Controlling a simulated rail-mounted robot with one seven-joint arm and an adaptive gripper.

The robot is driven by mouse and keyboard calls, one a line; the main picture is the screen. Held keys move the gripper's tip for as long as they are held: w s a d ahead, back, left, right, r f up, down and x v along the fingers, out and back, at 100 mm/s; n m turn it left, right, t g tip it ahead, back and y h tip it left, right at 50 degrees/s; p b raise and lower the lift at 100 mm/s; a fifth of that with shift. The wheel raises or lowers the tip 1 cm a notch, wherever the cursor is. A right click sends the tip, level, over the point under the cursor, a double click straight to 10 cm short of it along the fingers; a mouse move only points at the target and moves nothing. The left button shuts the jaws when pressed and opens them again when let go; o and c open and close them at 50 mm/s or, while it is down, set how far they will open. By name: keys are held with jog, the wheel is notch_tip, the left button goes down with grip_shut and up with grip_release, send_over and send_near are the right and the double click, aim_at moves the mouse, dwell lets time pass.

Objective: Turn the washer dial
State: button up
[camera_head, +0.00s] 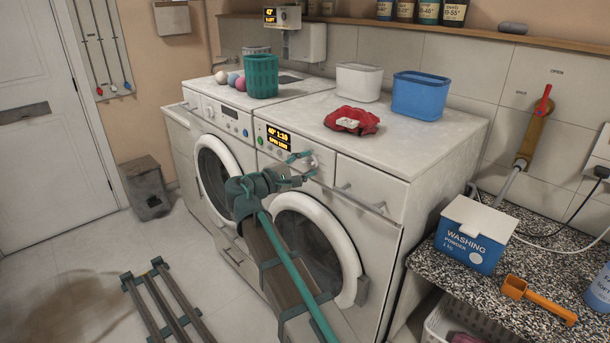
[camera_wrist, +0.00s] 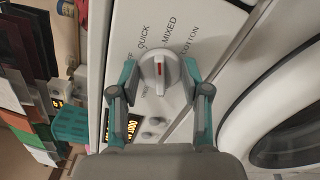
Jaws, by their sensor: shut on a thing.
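The washer dial (camera_wrist: 158,84) is a round pale knob with a red mark, on the white panel of the right-hand machine. In the wrist view its red mark points up the picture, roughly between the words QUICK and MIXED. COTTON is printed to the right. My gripper (camera_wrist: 160,68) is shut on the dial, one teal finger on each side. In the head view my gripper (camera_head: 305,163) reaches the front panel just right of the lit display (camera_head: 278,138), and the fingers partly hide the dial. The washer (camera_head: 315,230) has its round door below, partly behind my arm.
A metal handle bar (camera_head: 362,198) juts from the front right of the dial. A red cloth (camera_head: 351,121), white tub (camera_head: 359,82), blue tub (camera_head: 420,95) and green basket (camera_head: 261,76) stand on top. A washing powder box (camera_head: 474,234) sits on the speckled counter at right.

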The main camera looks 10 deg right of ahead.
jog(key=shift+f+m+b, duration=0.1)
jog(key=shift+m+b, duration=0.85)
jog(key=shift+m, duration=0.15)
jog(key=o, duration=1.1)
jog(key=v, duration=1.2)
jog(key=shift+a, duration=0.1)
jog(key=shift+w, duration=0.1)
